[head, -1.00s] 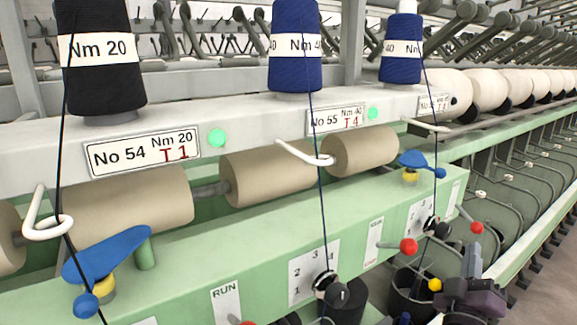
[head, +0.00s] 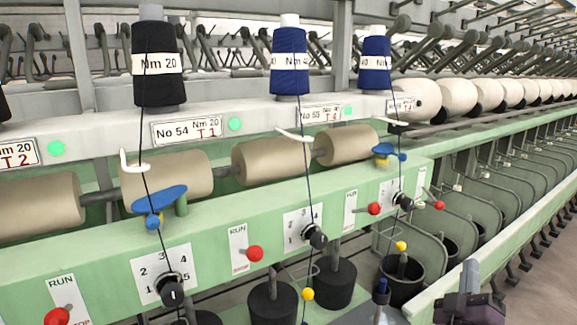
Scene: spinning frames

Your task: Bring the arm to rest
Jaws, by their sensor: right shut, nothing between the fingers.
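My right gripper (head: 470,278) shows at the bottom right of the head view, its grey fingers pointing up and its dark purple body cut off by the lower edge. It is shut and empty. It is in front of the green spinning frame (head: 75,240), near the pale green rail at the right, with no visible contact.
The frame carries a black bobbin (head: 158,88), blue bobbins (head: 289,88), beige rollers (head: 165,175), numbered dials (head: 170,288) and red-knobbed levers (head: 255,253). Dark cans (head: 272,303) stand below. Bare floor (head: 540,270) is at the lower right.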

